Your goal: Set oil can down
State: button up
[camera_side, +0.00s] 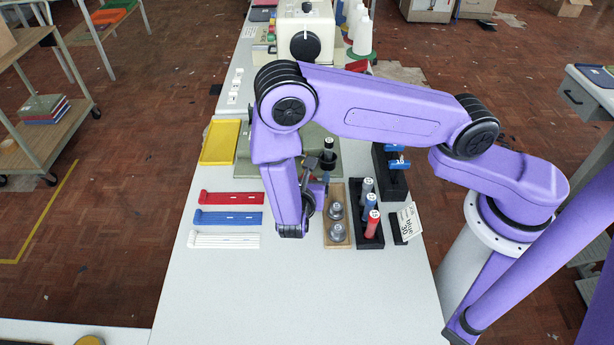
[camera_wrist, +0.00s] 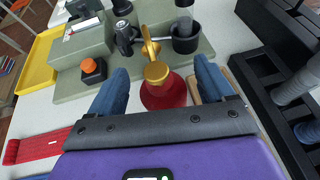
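The oil can (camera_wrist: 165,95) has a red body with a brass cap and a brass spout pointing away from me. In the wrist view it is between the two blue fingers of my gripper (camera_wrist: 162,72), with a visible gap on each side, so the gripper looks open. I cannot tell whether the can's base touches the table. In the side view my arm hides the can, and the fingers are mostly hidden too. The green machine base (camera_wrist: 75,88) lies just beyond the can.
A wooden tray (camera_side: 337,186) with two grey bobbins and a black spool rack (camera_side: 367,236) stand right of my gripper. A yellow tray (camera_side: 220,141) and red (camera_side: 230,198), blue (camera_side: 228,218) and white (camera_side: 223,240) strips lie left. The front table (camera_side: 300,290) is clear.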

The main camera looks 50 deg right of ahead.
jog(key=shift+r, duration=0.15)
jog(key=shift+s+a+r, duration=0.15)
jog(key=shift+a, duration=0.15)
jog(key=v, duration=1.1)
jog(key=s+d+r+m+g+y, duration=0.3)
jog(key=s+d+r+m+g, duration=0.15)
jog(key=d+r+m, duration=0.35)
jog(key=s+d+r+m+g+y, duration=0.3)
jog(key=s+d+r+y, duration=0.4)
jog(key=s, duration=0.5)
jog(key=shift+s+r+m+y, duration=0.2)
jog(key=shift+r+m+y, duration=0.35)
jog(key=shift+m, duration=0.25)
dwell(0.4)
